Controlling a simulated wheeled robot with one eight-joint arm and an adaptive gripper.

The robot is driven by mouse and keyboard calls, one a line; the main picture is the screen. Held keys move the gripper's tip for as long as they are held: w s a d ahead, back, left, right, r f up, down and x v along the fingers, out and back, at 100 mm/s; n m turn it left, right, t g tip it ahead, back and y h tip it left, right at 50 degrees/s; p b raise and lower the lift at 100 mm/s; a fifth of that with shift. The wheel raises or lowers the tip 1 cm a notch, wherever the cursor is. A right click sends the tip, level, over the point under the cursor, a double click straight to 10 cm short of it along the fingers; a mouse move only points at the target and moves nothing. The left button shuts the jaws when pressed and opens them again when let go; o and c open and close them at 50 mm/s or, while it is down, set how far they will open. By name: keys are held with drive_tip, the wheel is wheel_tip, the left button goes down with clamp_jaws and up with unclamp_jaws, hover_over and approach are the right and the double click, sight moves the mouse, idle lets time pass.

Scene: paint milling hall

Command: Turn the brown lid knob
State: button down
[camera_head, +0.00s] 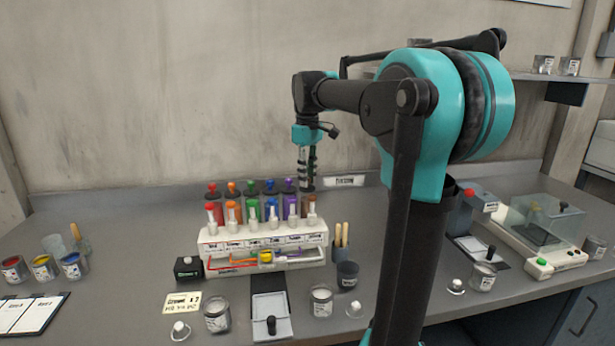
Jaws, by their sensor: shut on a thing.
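A white paint dispenser (270,238) stands on the grey bench, with a row of coloured canisters along its top. At its right end is a brown canister (311,204). Several coloured lid knobs stand in a row behind, among them an orange knob (231,186) and a purple knob (289,183). My gripper (307,180) points straight down at the right end of this row. Its fingers are shut around the knob there, beside the purple one. The fingers hide that knob, so its brown colour does not show.
A "Brown x2" note (185,303) lies at front left. A glass-covered scale (545,222) is at right.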

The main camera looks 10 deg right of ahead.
drive_tip(key=shift+m, duration=2.3)
drive_tip(key=c, duration=1.4)
unclamp_jaws()
wheel_tip(320, 180, up, 12)
